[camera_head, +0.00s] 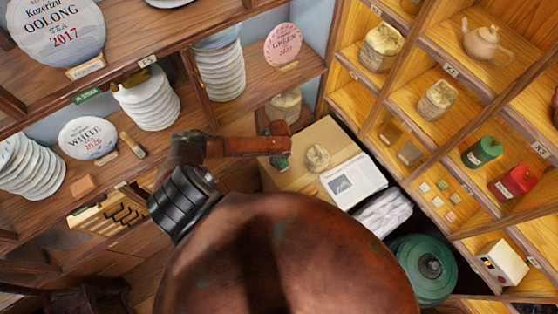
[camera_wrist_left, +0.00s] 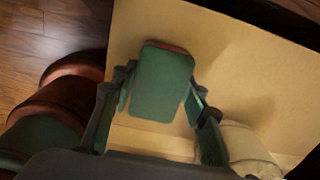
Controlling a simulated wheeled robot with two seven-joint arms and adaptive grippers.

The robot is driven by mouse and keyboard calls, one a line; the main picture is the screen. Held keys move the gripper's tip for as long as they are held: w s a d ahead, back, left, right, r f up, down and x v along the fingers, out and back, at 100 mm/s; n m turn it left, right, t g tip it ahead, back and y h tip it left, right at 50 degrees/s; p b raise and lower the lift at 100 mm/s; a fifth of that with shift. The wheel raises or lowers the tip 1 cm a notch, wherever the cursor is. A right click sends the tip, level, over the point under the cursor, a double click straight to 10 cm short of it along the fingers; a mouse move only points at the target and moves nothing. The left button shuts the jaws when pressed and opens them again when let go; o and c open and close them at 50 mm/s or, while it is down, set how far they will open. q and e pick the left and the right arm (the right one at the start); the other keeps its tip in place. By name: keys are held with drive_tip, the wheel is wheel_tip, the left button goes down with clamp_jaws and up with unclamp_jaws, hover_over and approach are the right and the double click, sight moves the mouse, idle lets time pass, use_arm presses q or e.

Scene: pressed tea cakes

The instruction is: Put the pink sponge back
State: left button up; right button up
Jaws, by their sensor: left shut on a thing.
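My left gripper (camera_head: 281,160) is over the cardboard box (camera_head: 300,178) in the head view. In the left wrist view my left gripper (camera_wrist_left: 161,100) is shut on a rounded block with a green face and a thin reddish-pink far edge. I take this block for the sponge (camera_wrist_left: 165,78); its pink side is mostly hidden. Tan cardboard lies behind it, and I cannot tell whether the sponge touches it. My right gripper is not in view.
A tied cloth bundle (camera_head: 317,157) and a printed paper stack (camera_head: 353,177) are right of the gripper. A green lidded pot (camera_head: 424,268) stands lower right. Shelves with tea cakes (camera_head: 222,72) and a teapot (camera_head: 482,41) surround this spot. A cloth-wrapped bundle (camera_head: 284,106) stands just behind.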

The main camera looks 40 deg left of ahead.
sight(279, 159)
use_arm(q)
drive_tip(key=shift+f, duration=0.6)
drive_tip(key=o, duration=0.6)
drive_tip(key=shift+f, duration=0.2)
drive_tip(key=shift+c, duration=0.2)
drive_tip(key=o, duration=0.5)
drive_tip(key=shift+c, duration=0.2)
drive_tip(key=shift+r, duration=0.1)
drive_tip(key=shift+r, duration=0.15)
wheel_tip(279, 159, up, 12)
drive_tip(key=shift+p, duration=0.4)
